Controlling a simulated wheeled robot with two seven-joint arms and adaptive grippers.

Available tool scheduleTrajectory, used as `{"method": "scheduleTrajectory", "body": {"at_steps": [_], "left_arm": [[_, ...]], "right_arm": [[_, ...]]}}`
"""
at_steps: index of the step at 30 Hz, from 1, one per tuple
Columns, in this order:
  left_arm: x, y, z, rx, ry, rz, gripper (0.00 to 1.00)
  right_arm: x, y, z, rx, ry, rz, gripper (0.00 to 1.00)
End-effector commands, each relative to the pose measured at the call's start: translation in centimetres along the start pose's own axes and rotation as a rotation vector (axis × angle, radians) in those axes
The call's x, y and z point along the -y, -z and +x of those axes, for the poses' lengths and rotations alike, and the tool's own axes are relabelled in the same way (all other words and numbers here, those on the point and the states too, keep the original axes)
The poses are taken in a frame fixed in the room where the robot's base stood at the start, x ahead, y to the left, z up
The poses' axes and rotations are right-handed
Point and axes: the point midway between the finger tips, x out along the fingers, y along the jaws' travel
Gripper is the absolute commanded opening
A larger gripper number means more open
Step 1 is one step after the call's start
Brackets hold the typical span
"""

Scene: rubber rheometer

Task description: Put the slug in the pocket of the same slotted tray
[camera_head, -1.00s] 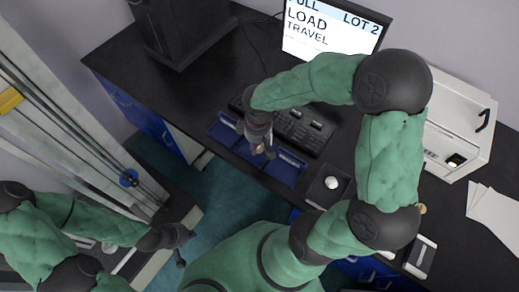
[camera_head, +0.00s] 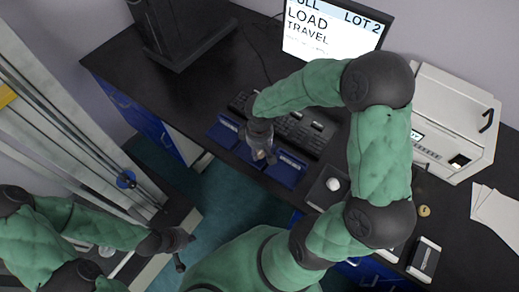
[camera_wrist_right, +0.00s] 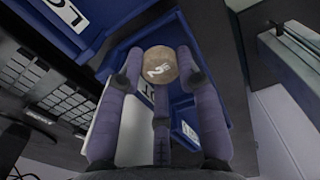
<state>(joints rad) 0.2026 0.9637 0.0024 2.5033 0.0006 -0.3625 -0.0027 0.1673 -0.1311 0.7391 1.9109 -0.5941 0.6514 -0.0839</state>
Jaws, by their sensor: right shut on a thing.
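My right gripper (camera_head: 262,158) is over the blue slotted tray (camera_head: 286,170) at the desk's front edge. In the right wrist view its purple-grey fingers (camera_wrist_right: 160,85) are shut on the slug (camera_wrist_right: 160,64), a round tan disc with dark sides and a white mark. Blue tray walls with white labels show on both sides of the fingers in that view (camera_wrist_right: 92,22). The pocket under the slug is mostly hidden, and I cannot tell whether the slug touches the tray. My left gripper (camera_head: 181,258) hangs low at the left, away from the tray; its fingers are too small to judge.
A keyboard (camera_head: 300,128) lies right behind the tray, below the monitor (camera_head: 330,30). A mouse (camera_head: 333,184) on a dark pad is to the right. A tan disc (camera_head: 424,211), a small device (camera_head: 424,258), white instrument (camera_head: 440,125) and papers (camera_head: 495,212) are farther right.

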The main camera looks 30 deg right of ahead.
Motion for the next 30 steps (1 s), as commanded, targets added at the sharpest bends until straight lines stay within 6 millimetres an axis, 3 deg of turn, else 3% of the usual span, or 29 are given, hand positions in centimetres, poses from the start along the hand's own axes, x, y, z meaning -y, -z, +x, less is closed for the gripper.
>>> {"method": "scheduleTrajectory", "body": {"at_steps": [9, 10, 12, 23, 30], "left_arm": [[0.2, 0.0, 0.5, 0.0, 0.0, 0.0, 0.0], [0.2, 0.0, 0.5, 0.0, 0.0, 0.0, 0.0], [0.2, 0.0, 0.4, 0.0, 0.0, 0.0, 0.0], [0.1, 0.0, 0.3, 0.0, 0.0, 0.0, 0.0], [-0.4, 0.0, -1.1, 0.0, 0.0, 0.0, 0.0]], "right_arm": [[0.0, 0.0, 0.6, 0.0, 0.0, 0.0, 0.12], [0.0, 0.0, 0.6, 0.0, 0.0, 0.0, 0.41], [0.0, 0.0, 0.6, 0.0, 0.0, 0.0, 0.59], [0.0, 0.0, 0.5, 0.0, 0.0, 0.0, 0.59], [-0.1, 0.1, -2.0, -0.004, -0.002, 0.002, 0.59]]}}
